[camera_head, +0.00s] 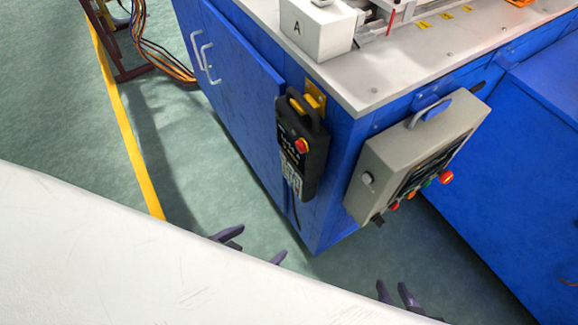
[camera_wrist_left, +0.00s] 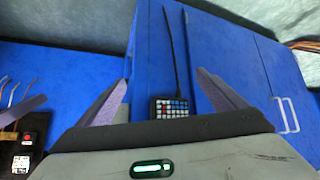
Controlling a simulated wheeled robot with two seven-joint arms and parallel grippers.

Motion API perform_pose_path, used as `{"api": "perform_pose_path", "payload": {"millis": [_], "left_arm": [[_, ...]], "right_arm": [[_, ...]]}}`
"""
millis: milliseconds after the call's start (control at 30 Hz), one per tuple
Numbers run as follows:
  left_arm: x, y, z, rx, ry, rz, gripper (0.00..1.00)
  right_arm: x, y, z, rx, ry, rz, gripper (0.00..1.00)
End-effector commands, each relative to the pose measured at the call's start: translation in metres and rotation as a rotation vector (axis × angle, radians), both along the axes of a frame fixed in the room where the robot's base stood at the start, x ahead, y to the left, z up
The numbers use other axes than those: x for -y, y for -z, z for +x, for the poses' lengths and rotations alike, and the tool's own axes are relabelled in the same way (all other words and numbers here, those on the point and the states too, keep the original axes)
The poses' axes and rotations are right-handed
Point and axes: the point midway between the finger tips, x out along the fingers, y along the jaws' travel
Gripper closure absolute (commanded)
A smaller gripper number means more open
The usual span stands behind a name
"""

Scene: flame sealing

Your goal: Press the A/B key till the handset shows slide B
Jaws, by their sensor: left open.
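The black handset (camera_head: 303,150) hangs upright on the corner of the blue cabinet. It has a red knob, yellow parts at its top and a grid of pale keys low on its face. I cannot read its display or key labels. Its keypad end (camera_wrist_left: 170,107) shows upside down in the left wrist view, with a cable running up, and the rest is hidden behind my gripper body. My left gripper (camera_head: 256,246) is open and empty, below and left of the handset, apart from it. My right gripper (camera_head: 396,294) shows only its fingertips, apart and empty, below the grey control box.
A grey control box (camera_head: 400,165) with coloured buttons juts from the cabinet, right of the handset. A white block (camera_head: 317,30) marked A sits on the bench top (camera_head: 385,75). Door handles (camera_head: 205,58) stick out at left.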

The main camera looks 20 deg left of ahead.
Motion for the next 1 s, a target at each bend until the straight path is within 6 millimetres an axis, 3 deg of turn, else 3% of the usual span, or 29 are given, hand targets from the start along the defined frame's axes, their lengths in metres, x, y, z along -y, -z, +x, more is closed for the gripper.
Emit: {"api": "perform_pose_path", "payload": {"millis": [67, 500, 1000], "left_arm": [[-0.0001, 0.0000, 0.0000, 0.000, 0.000, 0.000, 0.24], [-0.0002, 0.0002, -0.0002, 0.000, 0.000, 0.000, 0.98], [-0.0002, 0.0004, -0.0005, -0.001, 0.000, 0.000, 1.00]], "right_arm": [[-0.0001, 0.0001, -0.0002, 0.000, 0.000, 0.000, 0.69], [-0.0002, 0.0002, -0.0003, -0.001, 0.000, 0.000, 0.69], [-0.0003, -0.0001, -0.0001, 0.000, 0.000, 0.000, 0.69]]}}
